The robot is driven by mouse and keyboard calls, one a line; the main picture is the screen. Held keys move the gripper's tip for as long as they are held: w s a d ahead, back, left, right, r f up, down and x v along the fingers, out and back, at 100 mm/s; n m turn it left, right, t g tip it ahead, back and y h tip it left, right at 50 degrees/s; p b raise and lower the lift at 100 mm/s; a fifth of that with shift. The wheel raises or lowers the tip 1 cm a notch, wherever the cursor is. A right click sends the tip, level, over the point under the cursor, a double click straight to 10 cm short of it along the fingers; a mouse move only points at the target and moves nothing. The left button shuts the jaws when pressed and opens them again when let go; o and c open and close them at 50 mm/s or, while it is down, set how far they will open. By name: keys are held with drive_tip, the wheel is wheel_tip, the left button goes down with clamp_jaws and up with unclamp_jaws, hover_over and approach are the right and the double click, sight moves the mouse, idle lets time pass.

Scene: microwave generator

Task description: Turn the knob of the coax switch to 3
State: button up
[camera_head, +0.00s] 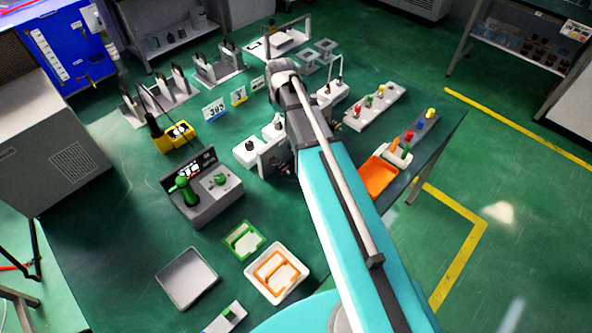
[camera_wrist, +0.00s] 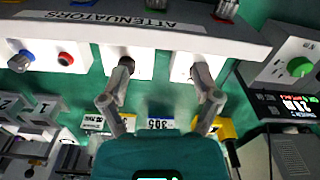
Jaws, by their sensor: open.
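In the wrist view my gripper (camera_wrist: 163,78) is open, its two grey fingers spread with nothing between the tips. The left fingertip overlaps a dark knob (camera_wrist: 126,63) on a white box (camera_wrist: 113,68). The right fingertip overlaps the front of a second white box (camera_wrist: 180,67); contact cannot be told. No label readable here names the coax switch, so I cannot tell which box it is, and no knob setting is legible. In the head view a white box (camera_head: 239,156) with a black knob (camera_head: 249,145) stands left of my arm, which hides much of the gripper.
A grey console (camera_head: 203,208) with a green lever and knob stands left. An orange tray (camera_head: 379,178) lies right of my arm. A shelf marked ATTENUATORS (camera_wrist: 150,26) crosses the wrist view. Number cards (camera_head: 214,109) stand behind. Bare green table lies front left.

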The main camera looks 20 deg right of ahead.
drive_tip(key=s+f+m+b, duration=0.2)
drive_tip(key=s+m, duration=0.2)
drive_tip(key=s, duration=0.4)
drive_tip(key=s+f+m+b, duration=0.2)
drive_tip(key=s+f+m, duration=0.1)
drive_tip(key=s, duration=0.5)
drive_tip(key=shift+a+m+b, duration=0.25)
drive_tip(key=shift+m+b, duration=0.1)
drive_tip(key=shift+m, duration=0.15)
idle(0.8)
